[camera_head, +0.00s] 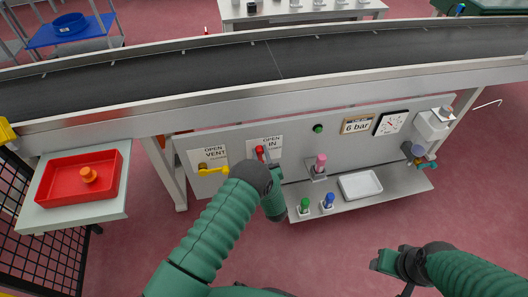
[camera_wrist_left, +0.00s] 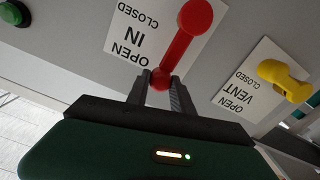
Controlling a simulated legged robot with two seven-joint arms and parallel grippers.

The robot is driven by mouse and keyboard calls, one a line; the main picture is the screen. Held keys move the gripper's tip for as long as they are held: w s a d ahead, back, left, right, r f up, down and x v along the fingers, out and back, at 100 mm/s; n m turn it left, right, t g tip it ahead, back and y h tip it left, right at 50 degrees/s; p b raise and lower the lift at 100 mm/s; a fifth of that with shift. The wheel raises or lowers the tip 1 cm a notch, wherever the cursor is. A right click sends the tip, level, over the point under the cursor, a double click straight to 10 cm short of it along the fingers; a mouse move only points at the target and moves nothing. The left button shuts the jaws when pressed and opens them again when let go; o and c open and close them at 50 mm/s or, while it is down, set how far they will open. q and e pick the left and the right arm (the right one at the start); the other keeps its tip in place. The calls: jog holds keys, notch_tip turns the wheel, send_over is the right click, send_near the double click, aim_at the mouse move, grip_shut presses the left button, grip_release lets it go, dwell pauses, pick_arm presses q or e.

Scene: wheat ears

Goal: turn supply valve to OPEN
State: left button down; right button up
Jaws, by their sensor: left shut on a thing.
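The supply valve is a red lever (camera_head: 259,151) beside the "OPEN IN" label (camera_head: 272,143) on the grey panel. In the left wrist view the red lever (camera_wrist_left: 182,45) slants from its round pivot at the top down to a knob at its end. The label (camera_wrist_left: 150,30) appears upside down there, reading IN, OPEN and CLOSED. My left gripper (camera_wrist_left: 160,82) is shut on the knob end of the lever, a finger on each side. In the head view my left arm hides part of this area. My right gripper (camera_head: 388,262) is at lower right, away from the panel; its fingers are unclear.
A yellow vent lever (camera_head: 213,170) is close left of the red one. A green button (camera_head: 318,128), gauge (camera_head: 391,123) and 6 bar sign (camera_head: 356,125) are to the right. A shelf below holds a white tray (camera_head: 360,185) and small coloured items. A conveyor (camera_head: 200,83) runs above.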

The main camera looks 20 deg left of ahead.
pick_arm(q)
jog(key=shift+s+a+f, duration=0.1)
jog(key=shift+s+f, duration=0.1)
jog(key=shift+f, duration=0.05)
jog(key=c, duration=1.3)
grip_release()
jog(key=shift+c, duration=0.2)
jog(key=shift+o, duration=1.2)
jog(key=shift+w+r, duration=0.1)
jog(key=shift+r, duration=0.05)
jog(key=p+v, duration=0.4)
jog(key=v, duration=1.3)
jog(key=shift+p, duration=0.3)
